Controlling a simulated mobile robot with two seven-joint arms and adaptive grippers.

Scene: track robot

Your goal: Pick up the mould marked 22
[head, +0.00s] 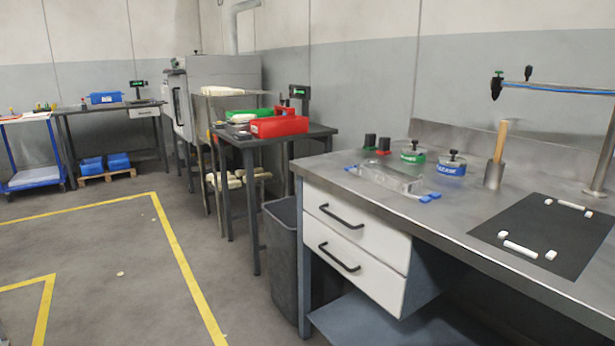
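No number 22 can be read anywhere in the head view, so I cannot tell which thing is the mould marked 22. A clear or metallic block-like object (391,178) with blue ends lies on the near steel bench (460,205). A green-banded round container (412,157) and a blue-banded one (452,167), each with a black knob, stand behind it; their labels are too small to read. Neither of my grippers is in view.
A black mat (545,236) with white pieces and a metal cup (494,174) holding a wooden handle are on the bench. A grey bin (283,240) stands beside its drawers. Farther back, a dark table (318,131) bears a red tray (280,126). Floor at left is mostly clear.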

